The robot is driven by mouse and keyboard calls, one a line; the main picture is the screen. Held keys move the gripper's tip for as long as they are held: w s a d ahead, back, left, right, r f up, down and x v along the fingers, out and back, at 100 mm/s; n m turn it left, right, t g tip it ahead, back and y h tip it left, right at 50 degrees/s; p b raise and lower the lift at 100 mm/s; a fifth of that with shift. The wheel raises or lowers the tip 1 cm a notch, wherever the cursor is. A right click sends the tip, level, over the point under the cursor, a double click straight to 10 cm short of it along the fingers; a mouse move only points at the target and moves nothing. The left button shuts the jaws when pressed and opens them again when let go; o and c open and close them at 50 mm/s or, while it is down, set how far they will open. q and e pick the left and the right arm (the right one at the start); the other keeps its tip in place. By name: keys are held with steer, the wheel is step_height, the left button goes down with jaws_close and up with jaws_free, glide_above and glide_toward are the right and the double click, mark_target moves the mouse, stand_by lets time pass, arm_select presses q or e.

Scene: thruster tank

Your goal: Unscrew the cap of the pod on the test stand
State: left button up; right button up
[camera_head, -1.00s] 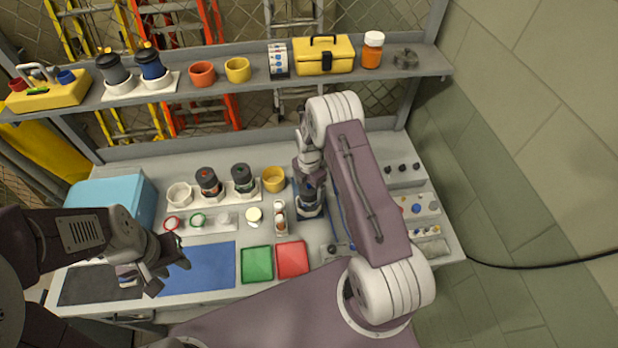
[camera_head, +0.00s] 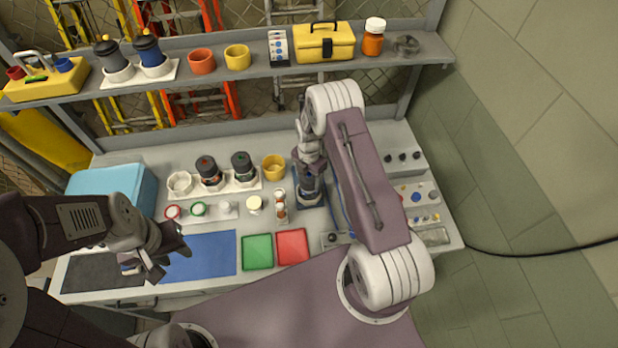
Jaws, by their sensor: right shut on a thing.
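The pod (camera_head: 312,182) stands upright on the dark blue test stand (camera_head: 312,202) at the back middle-right of the bench. My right gripper (camera_head: 310,162) is over it, pointing down, and is shut on the top of the pod, where its cap is. The cap itself is hidden by the gripper and wrist, so I cannot see whether it is loose. My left gripper (camera_head: 170,258) hangs empty over the blue mat (camera_head: 212,258), its fingers apart.
Left of the stand are a yellow cup (camera_head: 273,167) and a white rack (camera_head: 226,186) with two dark pods. A green tray (camera_head: 257,251) and a red tray (camera_head: 292,247) lie in front. Switch boxes (camera_head: 405,160) stand at the right. A loaded shelf (camera_head: 218,83) spans the back.

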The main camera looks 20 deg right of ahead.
steer(key=n, duration=0.4)
steer(key=shift+f+n+b, duration=0.1)
steer(key=shift+n+b, duration=0.2)
steer(key=shift+b, duration=0.05)
steer(key=n, duration=0.4)
steer(key=shift+n+b, duration=0.3)
steer(key=shift+r+p, duration=0.3)
steer(key=shift+p, duration=0.2)
steer(key=shift+w+p, duration=0.3)
steer(key=shift+p, duration=2.65)
steer(key=shift+s+n+p, duration=0.1)
steer(key=shift+n+p, duration=0.3)
steer(key=shift+p, duration=1.05)
steer(key=shift+s+f+p, duration=0.1)
steer(key=shift+s+p, duration=0.05)
steer(key=shift+p, duration=0.9)
steer(key=shift+s+f, duration=0.1)
